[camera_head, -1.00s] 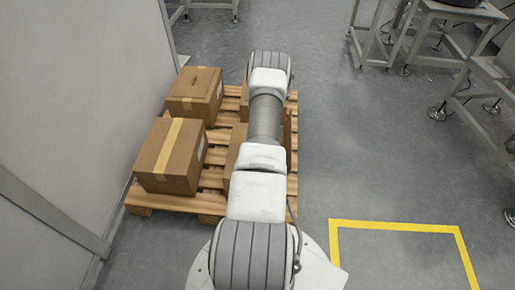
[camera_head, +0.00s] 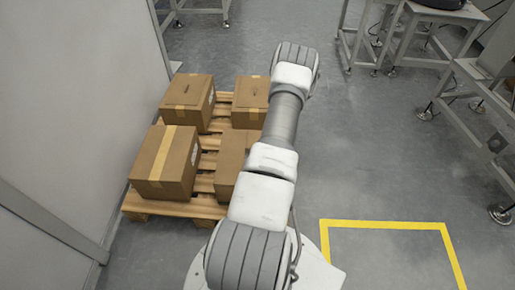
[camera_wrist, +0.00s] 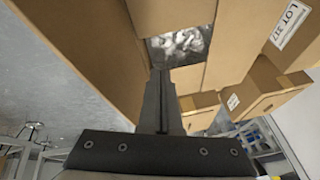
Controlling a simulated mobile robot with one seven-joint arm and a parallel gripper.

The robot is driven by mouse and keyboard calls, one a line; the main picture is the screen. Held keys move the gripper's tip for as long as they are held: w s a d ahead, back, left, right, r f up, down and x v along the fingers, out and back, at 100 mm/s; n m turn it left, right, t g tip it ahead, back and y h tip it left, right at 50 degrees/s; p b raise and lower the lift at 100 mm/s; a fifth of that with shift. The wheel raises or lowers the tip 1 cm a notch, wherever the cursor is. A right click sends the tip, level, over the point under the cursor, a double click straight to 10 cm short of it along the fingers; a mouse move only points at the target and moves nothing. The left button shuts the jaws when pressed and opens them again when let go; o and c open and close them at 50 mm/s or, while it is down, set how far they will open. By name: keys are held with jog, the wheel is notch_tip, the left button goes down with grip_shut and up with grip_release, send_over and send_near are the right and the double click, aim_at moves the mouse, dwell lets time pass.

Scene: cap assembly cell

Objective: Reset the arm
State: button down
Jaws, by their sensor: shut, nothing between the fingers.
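My gripper (camera_wrist: 163,78) shows in the wrist view, its two dark fingers together with nothing between them. Cardboard boxes fill the upper part of that view beyond the fingertips, and one carries a white LOT label (camera_wrist: 290,24). I cannot tell how far the fingertips are from the boxes. In the head view my arm (camera_head: 277,130) stretches forward from the bottom middle, leaning right beside the pallet. The gripper itself is hidden in that view.
A wooden pallet (camera_head: 165,207) at left carries several cardboard boxes (camera_head: 165,162). A pale wall (camera_head: 70,100) borders it. Metal-framed tables (camera_head: 440,13) stand at upper right. A yellow floor marking (camera_head: 385,224) lies at lower right. The floor between is clear.

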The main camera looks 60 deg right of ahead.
jog(key=shift+s+r, duration=0.15)
jog(key=shift+s, duration=0.3)
